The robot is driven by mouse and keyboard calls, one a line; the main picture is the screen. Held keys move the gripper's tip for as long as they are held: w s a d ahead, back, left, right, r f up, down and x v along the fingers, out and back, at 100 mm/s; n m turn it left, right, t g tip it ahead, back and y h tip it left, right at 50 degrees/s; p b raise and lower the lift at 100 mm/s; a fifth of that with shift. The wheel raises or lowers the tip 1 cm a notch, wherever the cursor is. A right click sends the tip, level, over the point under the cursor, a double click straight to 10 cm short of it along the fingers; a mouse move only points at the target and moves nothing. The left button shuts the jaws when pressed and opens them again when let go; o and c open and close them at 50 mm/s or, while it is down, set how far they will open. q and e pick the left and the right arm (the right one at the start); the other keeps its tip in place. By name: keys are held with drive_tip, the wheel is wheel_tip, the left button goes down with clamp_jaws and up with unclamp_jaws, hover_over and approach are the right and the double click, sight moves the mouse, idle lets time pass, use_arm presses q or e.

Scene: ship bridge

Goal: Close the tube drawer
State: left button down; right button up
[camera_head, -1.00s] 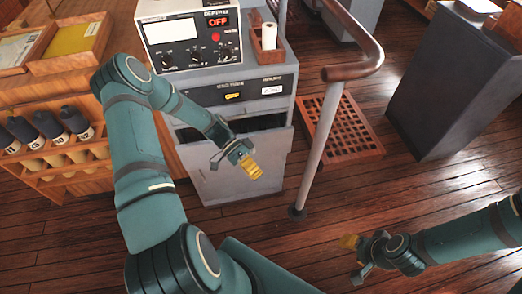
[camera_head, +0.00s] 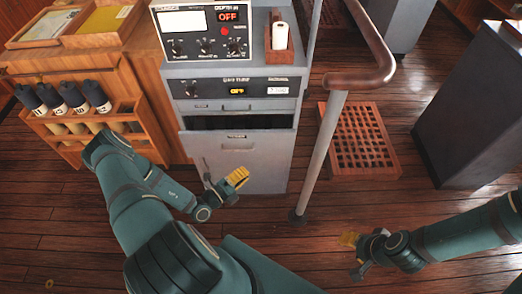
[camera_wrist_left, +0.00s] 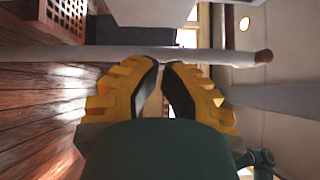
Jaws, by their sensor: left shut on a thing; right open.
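The grey cabinet (camera_head: 276,102) stands in the middle of the head view. A dark opening (camera_head: 240,122) runs across it above a plain grey drawer front (camera_head: 262,160) with a small label. How far the drawer stands out is hard to tell. My left gripper (camera_head: 238,177), with yellow fingers, is low in front of this panel, pointing right; contact with it cannot be made out. In the left wrist view its fingertips (camera_wrist_left: 162,62) are drawn together; whatever is between them is not visible. My right gripper (camera_head: 352,242) is over the floor at lower right, holding nothing visible.
A grey post (camera_head: 318,165) with a curved handrail (camera_head: 368,72) stands right of the cabinet. Beyond it lies a wooden grating (camera_head: 360,140). A dark console (camera_head: 472,115) is at right. A wooden rack (camera_head: 125,112) with dark bottles is at left. Floor in front is open.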

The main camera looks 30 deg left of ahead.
use_arm(q)
drive_tip(key=n+y, duration=0.1)
drive_tip(key=n, duration=0.1)
drive_tip(key=b, duration=0.1)
approach(267, 144)
drive_tip(key=w+d, duration=0.3)
drive_tip(key=d, duration=0.1)
drive_tip(key=w+a, duration=0.1)
drive_tip(key=w+b, duration=0.1)
drive_tip(key=shift+w+a+f, duration=0.1)
drive_tip(key=shift+w+a, duration=0.25)
drive_tip(key=shift+a, duration=0.05)
drive_tip(key=shift+w+a, duration=0.2)
drive_tip(key=shift+w, duration=0.1)
